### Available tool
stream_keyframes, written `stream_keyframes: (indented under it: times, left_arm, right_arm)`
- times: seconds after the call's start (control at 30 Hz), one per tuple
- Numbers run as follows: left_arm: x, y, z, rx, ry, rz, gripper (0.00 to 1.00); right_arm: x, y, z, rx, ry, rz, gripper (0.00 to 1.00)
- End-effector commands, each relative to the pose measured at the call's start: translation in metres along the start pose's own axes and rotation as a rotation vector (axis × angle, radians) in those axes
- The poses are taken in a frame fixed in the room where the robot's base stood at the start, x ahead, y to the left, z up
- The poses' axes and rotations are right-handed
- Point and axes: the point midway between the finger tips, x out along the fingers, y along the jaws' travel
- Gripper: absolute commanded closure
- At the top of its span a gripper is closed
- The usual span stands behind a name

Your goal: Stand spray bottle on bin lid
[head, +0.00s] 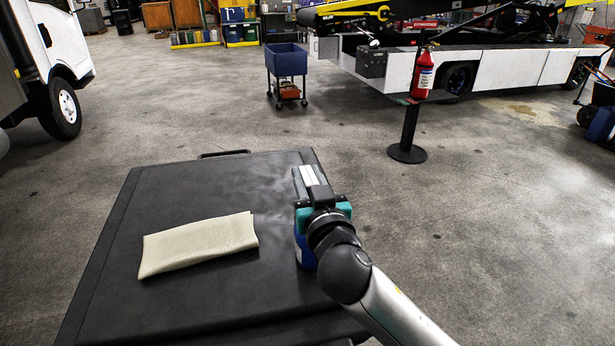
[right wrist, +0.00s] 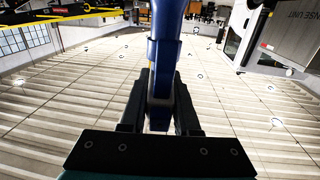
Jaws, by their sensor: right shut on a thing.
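The bin lid (head: 195,192) is a wide, flat black surface in the head view, with a handle at its far edge. My right gripper (head: 308,182) is over the lid's right side, shut on the spray bottle. A blue part of the spray bottle (head: 303,252) shows beside and below the gripper; the gripper and arm hide the rest. In the right wrist view, a blue upright part of the bottle (right wrist: 165,50) is between the two dark fingers. I cannot tell whether the bottle touches the lid. My left gripper is not in view.
A folded cream cloth (head: 198,245) lies on the lid, left of the gripper. The lid behind the cloth is clear. A red fire extinguisher (head: 423,75) on a black stand, a blue cart (head: 287,62) and vehicles stand farther off on the open floor.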

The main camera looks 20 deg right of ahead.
Motion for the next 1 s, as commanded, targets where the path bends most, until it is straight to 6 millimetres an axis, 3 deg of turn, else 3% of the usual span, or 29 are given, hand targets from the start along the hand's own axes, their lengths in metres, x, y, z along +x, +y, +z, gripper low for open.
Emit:
stream_keyframes:
  times: [0.07,0.1,0.33,0.73,1.0]
  left_arm:
    - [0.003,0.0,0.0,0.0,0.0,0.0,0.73]
    - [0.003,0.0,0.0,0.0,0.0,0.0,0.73]
    - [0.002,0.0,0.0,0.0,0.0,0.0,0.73]
    - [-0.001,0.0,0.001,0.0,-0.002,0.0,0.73]
    - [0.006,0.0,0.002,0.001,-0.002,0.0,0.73]
  right_arm:
    - [0.0,0.0,0.001,0.002,0.006,-0.001,1.0]
    - [0.0,0.0,0.003,0.001,0.0,-0.001,0.68]
    - [0.0,0.0,0.003,0.0,-0.001,0.0,0.42]
    - [-0.002,0.0,-0.001,0.0,-0.001,0.0,0.4]
    - [-0.044,-0.001,0.002,0.004,-0.003,-0.002,0.4]
